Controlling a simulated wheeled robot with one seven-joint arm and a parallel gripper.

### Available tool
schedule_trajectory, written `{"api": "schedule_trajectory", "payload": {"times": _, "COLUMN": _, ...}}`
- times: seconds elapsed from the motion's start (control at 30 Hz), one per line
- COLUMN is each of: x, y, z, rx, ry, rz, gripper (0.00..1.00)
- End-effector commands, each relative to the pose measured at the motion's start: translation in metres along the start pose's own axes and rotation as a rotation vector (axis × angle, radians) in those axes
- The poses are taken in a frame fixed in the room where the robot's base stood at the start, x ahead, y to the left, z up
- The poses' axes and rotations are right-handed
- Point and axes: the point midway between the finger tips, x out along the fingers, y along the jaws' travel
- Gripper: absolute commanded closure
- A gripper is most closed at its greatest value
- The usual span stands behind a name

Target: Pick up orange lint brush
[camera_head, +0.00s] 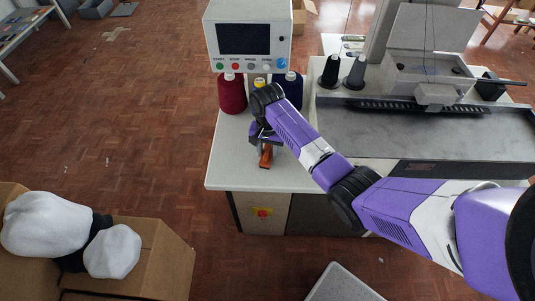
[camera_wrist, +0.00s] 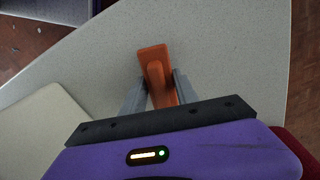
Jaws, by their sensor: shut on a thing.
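The orange lint brush (camera_head: 265,157) is at the left end of the white table, below my purple arm. In the wrist view the orange lint brush (camera_wrist: 154,62) lies between the two grey fingers of my gripper (camera_wrist: 160,88). My gripper also shows in the head view (camera_head: 264,142), pointing down at the table. Its fingers are shut on the brush. The near part of the brush is partly hidden by the gripper body. I cannot tell whether the brush touches the tabletop.
The white table (camera_head: 228,165) is bare around the brush. A red thread cone (camera_head: 232,95) and a blue cone (camera_head: 293,90) stand behind, under a control box (camera_head: 247,38). The grey machine bed (camera_head: 440,132) is to the right. A cardboard box (camera_head: 150,262) with white items stands front left.

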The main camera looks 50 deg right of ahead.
Motion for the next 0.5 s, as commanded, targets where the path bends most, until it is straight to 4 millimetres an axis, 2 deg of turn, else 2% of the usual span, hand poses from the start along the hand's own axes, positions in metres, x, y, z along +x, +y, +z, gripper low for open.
{"api": "schedule_trajectory", "payload": {"times": 0.27, "x": -0.007, "y": -0.001, "z": 0.0, "rx": 0.0, "ry": 0.0, "rz": -0.001, "gripper": 1.0}}
{"api": "schedule_trajectory", "payload": {"times": 0.37, "x": -0.017, "y": -0.001, "z": -0.001, "rx": 0.0, "ry": 0.001, "rz": -0.003, "gripper": 1.0}}
{"api": "schedule_trajectory", "payload": {"times": 0.5, "x": -0.043, "y": -0.002, "z": -0.001, "rx": -0.001, "ry": 0.003, "rz": -0.004, "gripper": 1.0}}
